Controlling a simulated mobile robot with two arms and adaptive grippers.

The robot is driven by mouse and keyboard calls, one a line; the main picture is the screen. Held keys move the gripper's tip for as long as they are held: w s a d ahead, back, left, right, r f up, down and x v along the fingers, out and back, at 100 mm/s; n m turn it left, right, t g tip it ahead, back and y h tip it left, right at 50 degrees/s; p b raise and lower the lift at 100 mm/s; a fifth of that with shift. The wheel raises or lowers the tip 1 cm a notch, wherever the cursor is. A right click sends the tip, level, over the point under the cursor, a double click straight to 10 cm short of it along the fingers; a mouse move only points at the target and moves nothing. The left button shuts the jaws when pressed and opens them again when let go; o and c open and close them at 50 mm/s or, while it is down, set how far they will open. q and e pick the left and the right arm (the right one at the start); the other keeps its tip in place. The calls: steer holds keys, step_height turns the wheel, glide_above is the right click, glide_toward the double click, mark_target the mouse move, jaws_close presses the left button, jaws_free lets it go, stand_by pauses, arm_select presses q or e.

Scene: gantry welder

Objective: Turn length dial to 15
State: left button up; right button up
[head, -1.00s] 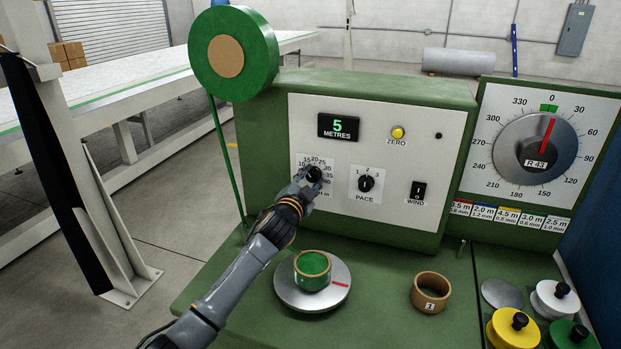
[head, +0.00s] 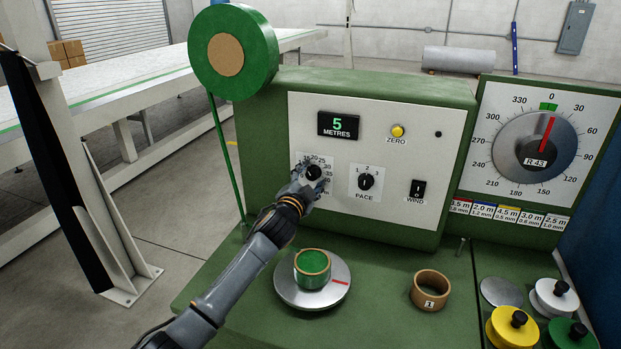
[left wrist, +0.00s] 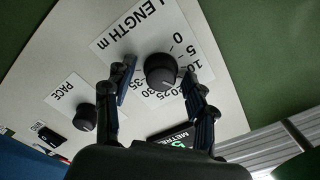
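The length dial (head: 314,172) is a black round knob on the white panel's lower left, with numbers printed around it. It also shows in the left wrist view (left wrist: 160,69), where the scale appears upside down. The display (head: 339,126) reads 5 METRES. My left gripper (left wrist: 157,78) is open, with one finger on each side of the dial and visible gaps to it. In the head view the left gripper (head: 308,185) partly covers the dial's scale. The dial's exact pointer setting is too small to tell. My right gripper is not in view.
The pace knob (head: 366,182), wind switch (head: 418,190) and yellow zero button (head: 398,132) are on the same panel. Below stand a green roll (head: 312,265) on a metal disc and a brown ring (head: 430,289). A green strap (head: 226,165) hangs at the left.

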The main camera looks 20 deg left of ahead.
arm_select(q)
steer(key=shift+s, duration=0.1)
steer(key=s, duration=1.2)
steer(key=shift+a, duration=0.25)
steer(key=shift+f, duration=0.1)
